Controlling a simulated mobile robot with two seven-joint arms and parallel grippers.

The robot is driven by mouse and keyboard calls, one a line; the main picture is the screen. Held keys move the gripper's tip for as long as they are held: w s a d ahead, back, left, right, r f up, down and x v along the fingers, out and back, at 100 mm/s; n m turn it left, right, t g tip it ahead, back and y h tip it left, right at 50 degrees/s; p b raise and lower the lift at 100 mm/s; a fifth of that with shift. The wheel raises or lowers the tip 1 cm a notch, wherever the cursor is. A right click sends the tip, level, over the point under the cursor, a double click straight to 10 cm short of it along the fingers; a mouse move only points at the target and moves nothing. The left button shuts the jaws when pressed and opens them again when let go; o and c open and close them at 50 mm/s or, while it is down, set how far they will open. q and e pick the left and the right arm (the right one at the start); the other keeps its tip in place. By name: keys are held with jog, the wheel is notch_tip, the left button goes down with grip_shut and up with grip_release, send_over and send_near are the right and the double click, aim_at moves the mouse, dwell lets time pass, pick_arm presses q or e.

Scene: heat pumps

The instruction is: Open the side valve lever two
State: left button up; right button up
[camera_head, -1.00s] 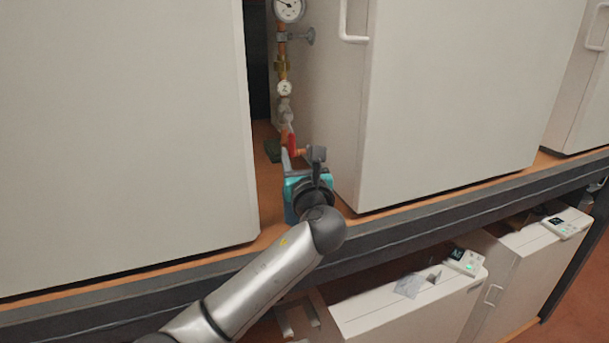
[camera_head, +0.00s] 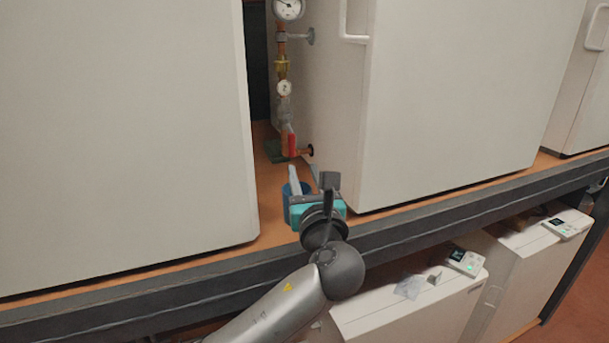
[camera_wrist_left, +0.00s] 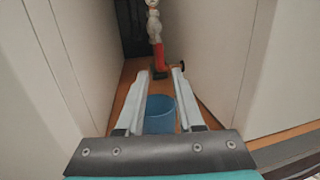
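The red valve lever (camera_head: 291,144) sits low on the vertical copper pipe assembly in the gap between two large white cabinets. It hangs down along the pipe. It also shows in the left wrist view (camera_wrist_left: 160,52), beyond my fingertips. My left gripper (camera_head: 307,176) is in front of the gap, short of the lever. In the left wrist view its two fingers (camera_wrist_left: 161,73) stand apart with nothing between the tips, so it is open and empty. My right gripper is in neither view.
A blue bucket (camera_wrist_left: 160,114) stands on the orange floor of the gap, below my fingers. White cabinets stand left (camera_head: 120,130) and right (camera_head: 450,100). Gauges (camera_head: 287,9) sit higher on the pipe. White units with small displays (camera_head: 465,261) are below the shelf edge.

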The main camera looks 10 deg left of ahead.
pick_arm(q)
jog(key=shift+c, duration=0.2)
jog(key=d+r+p+v, duration=0.1)
jog(key=p+v, duration=0.6)
jog(key=v, duration=0.5)
jog(key=shift+d, duration=0.4)
jog(key=shift+w+r, duration=0.1)
